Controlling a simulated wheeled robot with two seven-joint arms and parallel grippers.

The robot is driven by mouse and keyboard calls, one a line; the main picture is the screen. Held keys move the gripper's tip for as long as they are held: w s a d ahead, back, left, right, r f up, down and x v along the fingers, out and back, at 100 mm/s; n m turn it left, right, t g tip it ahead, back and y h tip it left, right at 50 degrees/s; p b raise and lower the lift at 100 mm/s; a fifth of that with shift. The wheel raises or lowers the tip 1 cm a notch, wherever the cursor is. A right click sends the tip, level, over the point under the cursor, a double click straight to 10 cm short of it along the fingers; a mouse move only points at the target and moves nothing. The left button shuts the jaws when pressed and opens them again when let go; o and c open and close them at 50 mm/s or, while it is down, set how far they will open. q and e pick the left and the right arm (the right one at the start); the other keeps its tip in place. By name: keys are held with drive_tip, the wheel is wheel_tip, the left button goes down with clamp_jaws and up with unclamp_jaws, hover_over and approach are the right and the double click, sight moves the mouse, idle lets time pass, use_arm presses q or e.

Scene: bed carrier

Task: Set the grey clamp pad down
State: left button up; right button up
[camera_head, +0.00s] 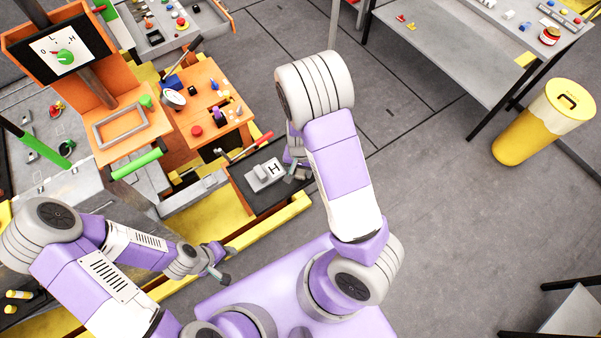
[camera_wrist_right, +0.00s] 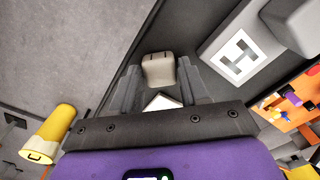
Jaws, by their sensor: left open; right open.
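The grey clamp pad appears to be the small light-grey block (camera_wrist_right: 158,70) in the right wrist view. It lies at the tips of my right gripper (camera_wrist_right: 157,82), between the two spread fingers, with a gap on both sides. A white patch (camera_wrist_right: 162,102) shows below it, partly hidden by the gripper body. In the head view my right gripper (camera_head: 298,170) is low over the dark tray (camera_head: 242,187), just right of a light plate marked H (camera_head: 272,174); the pad is hard to make out there. My left gripper (camera_head: 219,268) is open and empty, away from the tray.
The H plate also shows in the wrist view (camera_wrist_right: 237,55), with a grey block (camera_wrist_right: 299,22) beside it. An orange board (camera_head: 208,85) with small parts and a red-tipped lever (camera_head: 262,138) stand behind the tray. A yellow bin (camera_head: 530,130) stands right; the floor between is clear.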

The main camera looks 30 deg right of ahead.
drive_tip(key=shift+f, duration=0.25)
drive_tip(key=shift+r, duration=0.1)
drive_tip(key=c, duration=0.8)
